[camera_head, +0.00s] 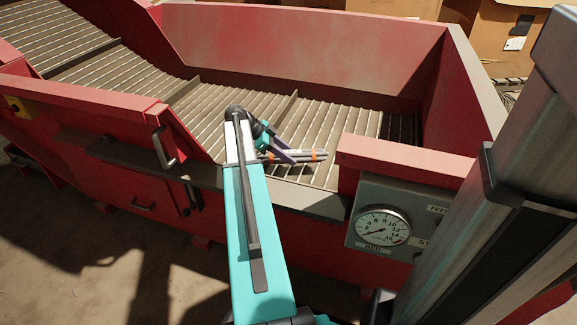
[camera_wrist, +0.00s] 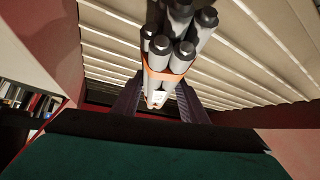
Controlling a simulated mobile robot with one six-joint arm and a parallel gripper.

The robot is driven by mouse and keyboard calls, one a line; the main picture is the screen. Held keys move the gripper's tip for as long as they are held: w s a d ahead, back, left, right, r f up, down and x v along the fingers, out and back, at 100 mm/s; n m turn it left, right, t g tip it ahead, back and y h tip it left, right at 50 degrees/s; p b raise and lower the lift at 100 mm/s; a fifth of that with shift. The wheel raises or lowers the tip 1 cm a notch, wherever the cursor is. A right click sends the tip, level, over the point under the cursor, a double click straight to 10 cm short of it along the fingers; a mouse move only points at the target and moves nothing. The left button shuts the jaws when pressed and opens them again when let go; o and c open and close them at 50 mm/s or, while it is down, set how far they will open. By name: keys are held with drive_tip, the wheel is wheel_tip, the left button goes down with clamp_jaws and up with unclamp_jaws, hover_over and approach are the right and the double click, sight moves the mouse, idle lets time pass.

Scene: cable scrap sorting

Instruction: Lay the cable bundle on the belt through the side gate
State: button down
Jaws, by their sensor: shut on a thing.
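The cable bundle (camera_head: 308,156) is several grey cables with dark ends, tied with orange bands. My gripper (camera_head: 287,157) is shut on it, reaching over the low side gate opening (camera_head: 315,199) in the red wall. In the wrist view the bundle (camera_wrist: 180,45) points away between the two dark fingers of my gripper (camera_wrist: 160,100), with slats behind it. The slatted metal belt (camera_head: 222,101) lies under and around the bundle in the head view. I cannot tell whether the bundle touches the belt.
Red walls (camera_head: 300,45) enclose the belt at the back and right. A grey control box with a pressure gauge (camera_head: 382,227) sits right of the opening. An open gate panel with a handle (camera_head: 165,148) stands on the left. Cardboard boxes (camera_head: 500,40) stand behind.

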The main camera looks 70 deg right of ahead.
sight(288, 171)
drive_tip(key=shift+f+b, duration=1)
drive_tip(key=shift+f, duration=1.45)
drive_tip(key=c, duration=1.1)
unclamp_jaws()
drive_tip(key=shift+f, duration=0.1)
drive_tip(key=p+v, duration=0.4)
drive_tip(key=v, duration=0.8)
drive_tip(key=shift+p, duration=0.3)
